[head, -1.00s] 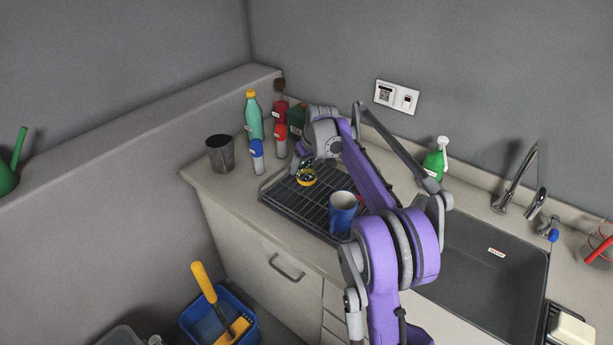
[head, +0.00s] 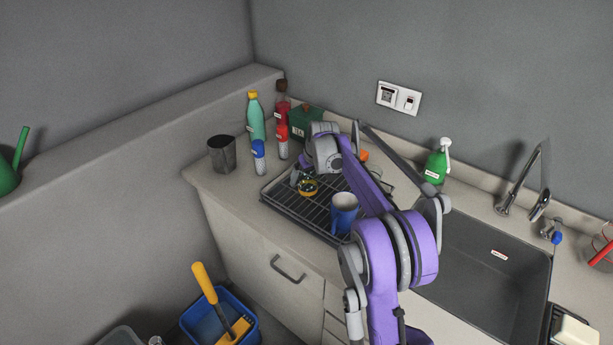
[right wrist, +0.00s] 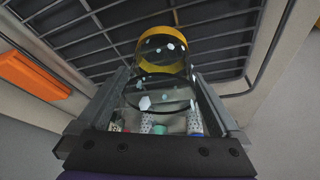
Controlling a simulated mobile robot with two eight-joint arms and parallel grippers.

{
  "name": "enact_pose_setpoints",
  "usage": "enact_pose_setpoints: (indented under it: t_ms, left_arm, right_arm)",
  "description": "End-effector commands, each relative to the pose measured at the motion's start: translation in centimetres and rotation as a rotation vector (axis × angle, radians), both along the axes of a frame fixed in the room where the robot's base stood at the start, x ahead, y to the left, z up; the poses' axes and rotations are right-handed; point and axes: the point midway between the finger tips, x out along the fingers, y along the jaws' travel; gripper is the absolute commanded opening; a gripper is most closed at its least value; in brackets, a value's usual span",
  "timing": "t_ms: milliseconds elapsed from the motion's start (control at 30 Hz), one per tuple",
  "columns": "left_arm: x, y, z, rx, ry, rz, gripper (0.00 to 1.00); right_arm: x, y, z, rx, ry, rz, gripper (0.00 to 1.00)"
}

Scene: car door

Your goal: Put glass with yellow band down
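The glass with the yellow band (head: 308,188) is low over the black dish rack (head: 290,204); I cannot tell whether it touches the bars. In the right wrist view the clear glass (right wrist: 163,78) lies between the two fingers, its yellow band towards the rack bars. My right gripper (right wrist: 160,100) appears shut on the glass, a finger against each side. In the head view my right gripper (head: 305,176) is partly hidden by its own wrist. My left gripper is not in view.
A blue mug (head: 343,214) stands at the front right of the rack. Several bottles (head: 256,120) and a dark tumbler (head: 221,154) stand to its left. An orange object (right wrist: 32,80) is beside the rack. The sink (head: 490,270) is to the right.

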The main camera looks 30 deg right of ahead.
Motion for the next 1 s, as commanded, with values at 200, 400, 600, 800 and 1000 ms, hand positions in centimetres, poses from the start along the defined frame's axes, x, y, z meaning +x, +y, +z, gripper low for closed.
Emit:
enact_pose_setpoints:
  t_ms: [200,400,600,800,1000]
  left_arm:
    - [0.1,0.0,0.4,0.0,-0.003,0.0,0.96]
    - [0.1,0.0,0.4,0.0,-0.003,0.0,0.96]
    - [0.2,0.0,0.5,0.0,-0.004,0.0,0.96]
    - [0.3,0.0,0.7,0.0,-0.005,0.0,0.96]
    - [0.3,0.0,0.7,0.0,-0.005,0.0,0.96]
  right_arm:
    - [-0.1,0.0,1.0,0.0,0.0,0.0,1.0]
    - [-1.7,0.0,4.4,0.001,0.0,-0.002,1.0]
    - [-3.3,0.0,8.4,0.0,0.0,-0.001,1.0]
    - [-4.4,0.0,10.9,0.0,0.0,0.0,1.0]
    - [-4.7,0.0,11.6,0.0,0.0,0.0,1.0]
